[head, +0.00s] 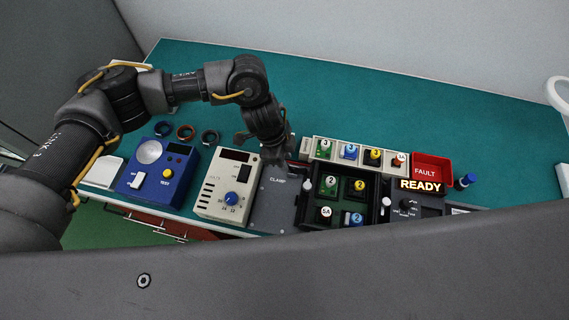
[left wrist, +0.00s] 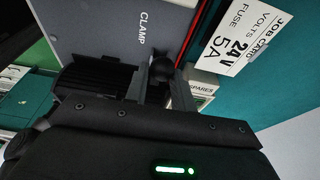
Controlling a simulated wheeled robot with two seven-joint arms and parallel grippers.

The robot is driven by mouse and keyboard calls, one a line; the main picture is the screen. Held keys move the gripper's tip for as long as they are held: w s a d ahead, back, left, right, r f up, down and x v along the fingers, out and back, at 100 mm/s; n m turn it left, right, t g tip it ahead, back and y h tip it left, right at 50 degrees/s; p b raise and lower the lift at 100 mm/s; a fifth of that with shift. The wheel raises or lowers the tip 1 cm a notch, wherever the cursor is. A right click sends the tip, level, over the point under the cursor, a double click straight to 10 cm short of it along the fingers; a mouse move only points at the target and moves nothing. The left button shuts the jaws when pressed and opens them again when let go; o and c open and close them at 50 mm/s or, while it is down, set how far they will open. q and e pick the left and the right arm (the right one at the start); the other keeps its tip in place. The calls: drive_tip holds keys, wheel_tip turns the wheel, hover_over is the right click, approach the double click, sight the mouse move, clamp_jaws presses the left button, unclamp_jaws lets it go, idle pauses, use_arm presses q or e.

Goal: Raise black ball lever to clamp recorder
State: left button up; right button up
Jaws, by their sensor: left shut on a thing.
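The grey plate marked CLAMP (head: 272,205) lies on the bench between the beige power unit and the black tray. It also shows in the left wrist view (left wrist: 120,28). My left gripper (head: 281,152) is at the far end of this plate. In the left wrist view, the two fingers of the left gripper (left wrist: 160,80) are closed around the black ball (left wrist: 162,67) of the lever, beside the plate's edge. In the head view the ball is hidden by the gripper and arm. I cannot tell the lever's angle or make out the recorder clearly. My right gripper is out of view.
A blue test unit (head: 157,173) and a beige power unit (head: 226,187) stand left of the plate. To the right are a black tray (head: 343,228) of coloured modules, a red FAULT bin (head: 432,162) and a READY panel (head: 421,204). The teal bench (head: 400,115) is clear behind.

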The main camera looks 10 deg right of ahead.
sight(296, 171)
use_arm(q)
drive_tip(key=shift+s+d, duration=0.1)
drive_tip(key=shift+d, duration=0.15)
drive_tip(key=shift+d+r, duration=0.15)
drive_tip(key=shift+c, duration=0.2)
drive_tip(key=shift+s+d, duration=0.1)
drive_tip(key=shift+d, duration=0.25)
clamp_jaws()
drive_tip(key=shift+s+d+r+p, duration=0.15)
drive_tip(key=shift+d+p, duration=0.1)
drive_tip(key=shift+p, duration=0.2)
drive_tip(key=shift+s+d, duration=0.15)
drive_tip(key=shift+d, duration=0.5)
drive_tip(key=shift+c, duration=0.2)
unclamp_jaws()
drive_tip(key=o, duration=0.8)
